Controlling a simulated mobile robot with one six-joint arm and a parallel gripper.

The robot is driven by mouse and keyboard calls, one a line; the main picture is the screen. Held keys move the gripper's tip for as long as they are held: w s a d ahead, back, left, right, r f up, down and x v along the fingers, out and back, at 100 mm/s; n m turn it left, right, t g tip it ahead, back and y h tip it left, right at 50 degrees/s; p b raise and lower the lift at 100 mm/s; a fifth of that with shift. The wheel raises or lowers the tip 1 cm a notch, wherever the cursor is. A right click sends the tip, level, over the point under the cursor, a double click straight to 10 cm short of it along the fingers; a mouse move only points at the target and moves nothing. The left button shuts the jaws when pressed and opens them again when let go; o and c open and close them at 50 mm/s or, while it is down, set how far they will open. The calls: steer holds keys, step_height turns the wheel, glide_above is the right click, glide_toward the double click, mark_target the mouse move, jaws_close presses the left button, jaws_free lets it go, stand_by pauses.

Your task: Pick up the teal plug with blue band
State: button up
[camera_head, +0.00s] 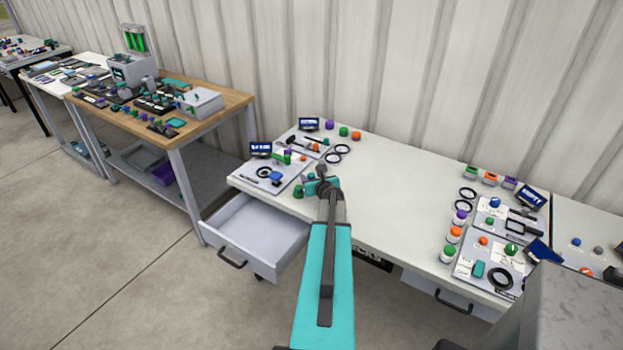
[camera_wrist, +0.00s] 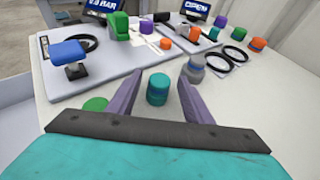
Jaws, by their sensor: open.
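A small teal cylinder (camera_wrist: 157,84), which looks like the teal plug, stands upright on the white worktop (camera_wrist: 235,112) in the wrist view. A darker ring shows around it; the ring's exact colour is hard to tell. My gripper (camera_wrist: 160,79) is open, with one finger on each side of the cylinder in the picture. Whether the fingers touch it cannot be told. In the head view my gripper (camera_head: 325,183) is over the left part of the white table, and the cylinder there is too small and crowded to make out surely.
A grey knob with a blue band (camera_wrist: 193,68) stands close to the right finger. A green cap (camera_wrist: 95,104) lies left. A panel with a blue knob (camera_wrist: 68,50) stands behind left. An open drawer (camera_head: 255,232) juts out below. The table's middle (camera_head: 385,195) is clear.

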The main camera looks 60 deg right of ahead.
steer(key=shift+w+d+f, duration=0.15)
steer(key=shift+w+d, duration=0.1)
steer(key=shift+w, duration=0.05)
stand_by(0.5)
steer(key=c, duration=1.1)
